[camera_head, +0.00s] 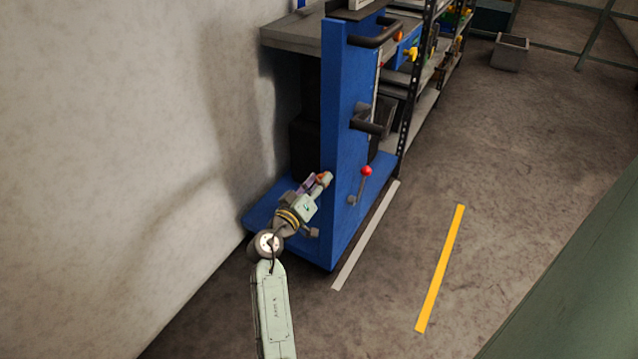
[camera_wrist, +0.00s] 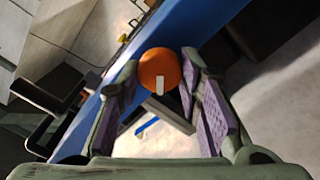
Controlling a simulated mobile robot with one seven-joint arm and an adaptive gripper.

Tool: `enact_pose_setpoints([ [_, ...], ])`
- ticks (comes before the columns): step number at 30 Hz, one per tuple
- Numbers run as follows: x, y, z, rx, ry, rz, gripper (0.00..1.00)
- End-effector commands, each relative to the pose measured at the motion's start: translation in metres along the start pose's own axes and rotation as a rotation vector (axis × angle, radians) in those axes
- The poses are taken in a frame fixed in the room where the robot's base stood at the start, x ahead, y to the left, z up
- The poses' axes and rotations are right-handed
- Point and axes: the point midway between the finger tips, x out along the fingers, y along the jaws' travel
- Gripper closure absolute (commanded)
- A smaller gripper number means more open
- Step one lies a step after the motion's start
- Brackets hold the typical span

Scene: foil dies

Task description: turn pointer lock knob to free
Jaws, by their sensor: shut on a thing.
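The pointer lock knob (camera_wrist: 158,66) is round and orange with a white pointer mark on its face. The mark points toward the bottom of the wrist picture. My gripper (camera_wrist: 160,85) has its two purple-padded fingers on either side of the knob and is shut on it. In the head view my gripper (camera_head: 318,184) reaches the near edge of the blue upright panel (camera_head: 345,110), low down. Only a little orange shows there between the fingers, so the pointer mark cannot be read from that view.
A red-balled lever (camera_head: 366,171) and a dark handle (camera_head: 371,126) stick out from the panel to the right of my gripper. The blue base (camera_head: 265,215) lies below. A pale wall (camera_head: 120,130) is at left. Open floor with a yellow stripe (camera_head: 440,268) lies at right.

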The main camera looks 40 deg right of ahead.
Motion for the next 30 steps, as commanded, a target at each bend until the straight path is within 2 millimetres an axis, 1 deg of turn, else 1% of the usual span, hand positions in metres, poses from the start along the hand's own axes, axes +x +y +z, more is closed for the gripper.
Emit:
enact_pose_setpoints([
  [3, -0.0004, -0.0004, -0.0008, -0.113, 0.000, -0.001, 0.95],
  [18, -0.0005, -0.0018, -0.0007, -0.572, 0.001, -0.002, 0.95],
  [24, -0.0005, -0.0023, -0.0001, -0.711, 0.001, -0.001, 0.95],
  [30, -0.0005, -0.0031, 0.0008, -0.803, 0.000, -0.002, 0.95],
])
